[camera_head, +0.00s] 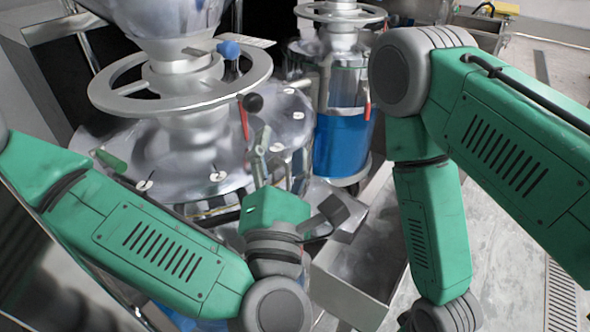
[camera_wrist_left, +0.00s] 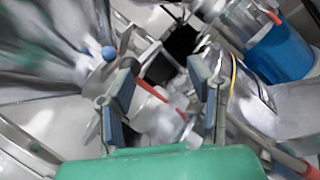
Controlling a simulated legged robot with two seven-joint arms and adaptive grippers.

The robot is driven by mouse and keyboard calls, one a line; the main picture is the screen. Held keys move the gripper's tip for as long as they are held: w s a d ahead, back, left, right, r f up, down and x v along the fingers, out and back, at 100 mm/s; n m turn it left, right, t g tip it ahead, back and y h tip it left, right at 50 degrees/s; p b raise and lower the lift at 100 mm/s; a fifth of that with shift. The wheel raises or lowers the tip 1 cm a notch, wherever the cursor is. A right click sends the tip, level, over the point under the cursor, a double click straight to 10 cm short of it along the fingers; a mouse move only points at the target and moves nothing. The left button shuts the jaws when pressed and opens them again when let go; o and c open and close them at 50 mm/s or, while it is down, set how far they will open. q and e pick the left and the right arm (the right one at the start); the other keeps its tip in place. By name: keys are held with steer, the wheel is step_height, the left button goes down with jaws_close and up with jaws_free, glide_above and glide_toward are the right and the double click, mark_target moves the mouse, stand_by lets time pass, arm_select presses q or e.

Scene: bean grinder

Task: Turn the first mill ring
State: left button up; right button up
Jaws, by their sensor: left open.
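The nearer mill (camera_head: 190,150) has a silver, wheel-like ring (camera_head: 115,99) around its neck, under a metal hopper. A lever with a blue knob (camera_head: 229,49) stands at the ring's back right; the blue knob also shows in the left wrist view (camera_wrist_left: 109,53). A red lever (camera_head: 243,117) and a black knob (camera_head: 253,103) are at its right front. My left gripper (camera_head: 262,145) is just below the ring's right front side, seen nearly edge-on. In the left wrist view its fingers (camera_wrist_left: 166,100) are apart, with a red rod showing between them. Contact cannot be told. My right gripper is out of view.
A second mill with its own ring (camera_head: 340,12) and blue container (camera_head: 342,143) stands behind to the right. An open metal bin (camera_head: 345,283) is below, between my arms. Grey floor (camera_head: 520,210) lies at the right.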

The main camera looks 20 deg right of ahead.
arm_select(q)
steer(key=s, duration=0.1)
steer(key=s+f, duration=0.1)
steer(key=s, duration=0.1)
steer(key=s+d, duration=0.1)
steer(key=shift+s+f+b, duration=0.15)
steer(key=shift+f+b, duration=0.15)
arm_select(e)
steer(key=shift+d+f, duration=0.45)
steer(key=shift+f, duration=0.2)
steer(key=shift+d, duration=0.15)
